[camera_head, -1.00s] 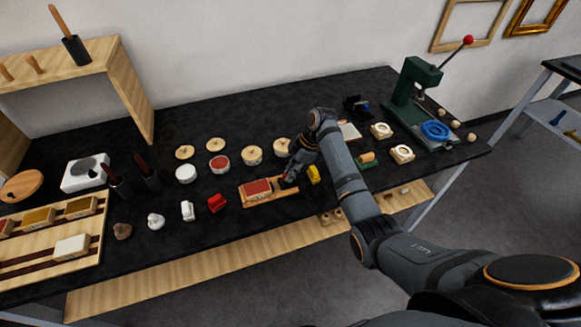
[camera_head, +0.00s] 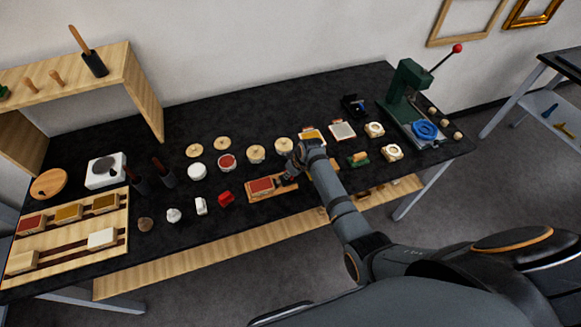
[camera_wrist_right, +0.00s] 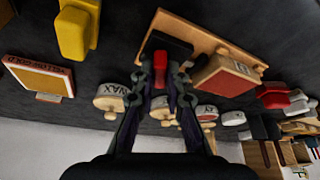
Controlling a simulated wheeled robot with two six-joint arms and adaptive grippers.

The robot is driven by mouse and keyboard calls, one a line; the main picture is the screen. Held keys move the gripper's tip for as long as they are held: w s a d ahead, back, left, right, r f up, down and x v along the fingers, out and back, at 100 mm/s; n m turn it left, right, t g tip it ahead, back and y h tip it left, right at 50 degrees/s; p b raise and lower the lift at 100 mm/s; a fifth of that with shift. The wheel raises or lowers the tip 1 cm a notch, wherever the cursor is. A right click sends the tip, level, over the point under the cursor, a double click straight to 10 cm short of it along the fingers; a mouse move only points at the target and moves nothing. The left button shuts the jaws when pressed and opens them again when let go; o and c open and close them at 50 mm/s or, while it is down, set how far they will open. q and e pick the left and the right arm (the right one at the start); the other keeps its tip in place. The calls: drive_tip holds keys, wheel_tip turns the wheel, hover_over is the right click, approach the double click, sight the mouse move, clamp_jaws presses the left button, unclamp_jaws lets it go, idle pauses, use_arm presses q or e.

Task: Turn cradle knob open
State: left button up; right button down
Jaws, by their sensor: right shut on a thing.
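The wooden cradle (camera_head: 258,198) lies near the front edge of the black table, with a red-topped block (camera_head: 261,185) in it. The wrist view shows the cradle's pale wooden base (camera_wrist_right: 205,40), the block (camera_wrist_right: 228,76) and a dark clamp piece (camera_wrist_right: 168,43). A red knob (camera_wrist_right: 160,66) stands out from that dark piece. My right gripper (camera_wrist_right: 161,78) is shut on the red knob, with a finger on each side. In the head view my right gripper (camera_head: 291,176) is at the cradle's right end, partly hidden by its own wrist. My left gripper is out of view.
A yellow piece (camera_wrist_right: 76,28) lies close to the cradle. Lidded round tins, such as the wax tin (camera_wrist_right: 109,98), stand behind it. A red piece (camera_head: 226,199) is to its left. A green press (camera_head: 408,90) stands at the right.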

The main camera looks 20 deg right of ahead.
drive_tip(key=shift+a+r+m+h+p, duration=0.15)
drive_tip(key=shift+m+h+p, duration=0.45)
drive_tip(key=shift+m, duration=0.6)
drive_tip(key=shift+m+h+p, duration=0.3)
drive_tip(key=shift+m+p, duration=0.15)
drive_tip(key=shift+m, duration=0.65)
drive_tip(key=c, duration=1.4)
unclamp_jaws()
drive_tip(key=shift+o, duration=0.2)
drive_tip(key=shift+s, duration=0.1)
drive_tip(key=v, duration=1.1)
drive_tip(key=shift+s+r, duration=0.25)
drive_tip(key=shift+s, duration=0.05)
